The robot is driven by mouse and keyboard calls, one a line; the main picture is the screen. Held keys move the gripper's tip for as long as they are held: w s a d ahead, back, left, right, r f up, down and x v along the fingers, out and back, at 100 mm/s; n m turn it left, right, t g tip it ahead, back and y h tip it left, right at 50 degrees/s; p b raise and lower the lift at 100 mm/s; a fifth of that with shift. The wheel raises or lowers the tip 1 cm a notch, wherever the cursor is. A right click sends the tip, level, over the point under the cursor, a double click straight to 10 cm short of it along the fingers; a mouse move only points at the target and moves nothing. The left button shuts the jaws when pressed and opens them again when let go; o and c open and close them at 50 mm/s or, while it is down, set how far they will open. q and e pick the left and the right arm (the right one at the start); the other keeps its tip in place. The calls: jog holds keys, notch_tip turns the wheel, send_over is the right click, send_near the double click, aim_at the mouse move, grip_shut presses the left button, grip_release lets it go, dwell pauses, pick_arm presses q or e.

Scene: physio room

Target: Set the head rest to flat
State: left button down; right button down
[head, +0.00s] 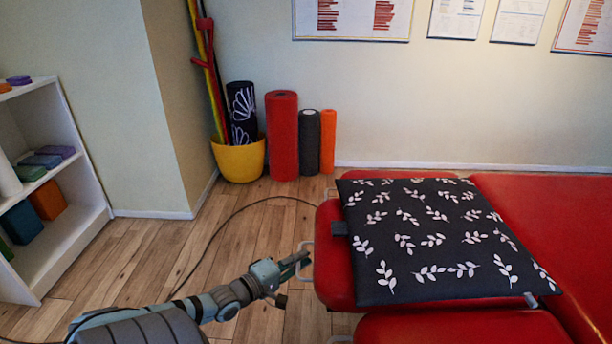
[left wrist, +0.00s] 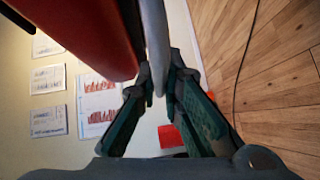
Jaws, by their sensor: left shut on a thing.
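The head rest (head: 332,270) is the red padded section at the left end of the treatment table. A dark cushion with white leaf sprigs (head: 425,240) lies over most of it, so its exact tilt is hard to tell. A pale metal handle loop (head: 306,246) sticks out from its left edge. My left gripper (head: 301,260) is at this handle. In the left wrist view, its green-grey fingers (left wrist: 163,82) are shut around the light grey handle bar (left wrist: 153,35), next to the red pad (left wrist: 95,35). My right gripper is not in view.
The red table (head: 560,215) extends right, with another red pad (head: 460,328) at the near side. Rollers (head: 284,135) and a yellow pot (head: 240,160) stand by the wall. A white shelf (head: 75,215) is at left. A cable (head: 215,232) crosses the open wooden floor.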

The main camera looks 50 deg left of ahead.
pick_arm(q)
jog(key=shift+a, duration=0.1)
jog(key=c, duration=1.7)
grip_release()
jog(key=shift+s, duration=0.1)
jog(key=shift+s, duration=0.15)
jog(key=s, duration=0.4)
jog(key=s+r, duration=0.1)
jog(key=s, duration=0.6)
jog(key=shift+s+d+r, duration=0.15)
jog(key=shift+s+d, duration=0.05)
jog(key=shift+s, duration=0.1)
